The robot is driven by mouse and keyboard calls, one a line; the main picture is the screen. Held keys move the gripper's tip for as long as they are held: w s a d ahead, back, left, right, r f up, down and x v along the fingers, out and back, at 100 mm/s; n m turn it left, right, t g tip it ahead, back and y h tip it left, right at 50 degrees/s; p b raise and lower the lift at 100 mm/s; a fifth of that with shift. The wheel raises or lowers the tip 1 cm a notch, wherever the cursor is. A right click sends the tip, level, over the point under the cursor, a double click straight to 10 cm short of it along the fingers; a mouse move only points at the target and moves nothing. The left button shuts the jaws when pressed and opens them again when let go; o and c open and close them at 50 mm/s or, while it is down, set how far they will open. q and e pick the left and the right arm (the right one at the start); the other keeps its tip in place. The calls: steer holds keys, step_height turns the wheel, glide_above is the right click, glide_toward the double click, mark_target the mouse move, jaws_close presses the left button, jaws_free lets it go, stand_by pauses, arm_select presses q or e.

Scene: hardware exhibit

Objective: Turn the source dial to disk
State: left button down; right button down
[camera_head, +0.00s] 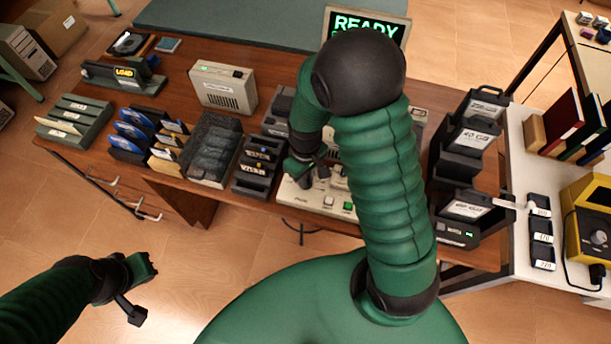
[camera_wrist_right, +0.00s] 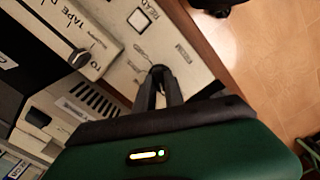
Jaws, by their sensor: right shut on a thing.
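My right gripper (camera_head: 306,168) is over the beige control panel (camera_head: 299,198) on the wooden table. In the wrist view its narrow fingers (camera_wrist_right: 158,74) are close together at the panel face, shut on a small control that they mostly hide; it appears to be the source dial. A dark knob (camera_wrist_right: 79,59) marked "TO" sits apart from the fingers, beside lettering that begins "TAPE D". My left gripper (camera_head: 140,287) is open and empty over the floor at lower left.
A screen (camera_head: 341,24) reading "READY" stands behind my right arm. Disk racks (camera_head: 258,165) and a foam-lined tray (camera_head: 211,150) are left of the panel. A white button (camera_wrist_right: 139,20) marked "READ" is near the fingers.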

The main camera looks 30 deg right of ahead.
steer(key=shift+m, duration=0.3)
steer(key=shift+r+m+p, duration=0.15)
steer(key=shift+m+p, duration=0.8)
steer(key=shift+m, duration=0.25)
steer(key=m+p, duration=0.2)
steer(key=m, duration=0.2)
steer(key=shift+m, duration=0.3)
steer(key=m+p, duration=0.2)
steer(key=m, duration=0.2)
steer(key=shift+d, duration=0.1)
steer(key=shift+m+p, duration=1.05)
steer(key=shift+m, duration=1.05)
steer(key=c, duration=1.4)
jaws_free()
steer(key=shift+c, duration=0.2)
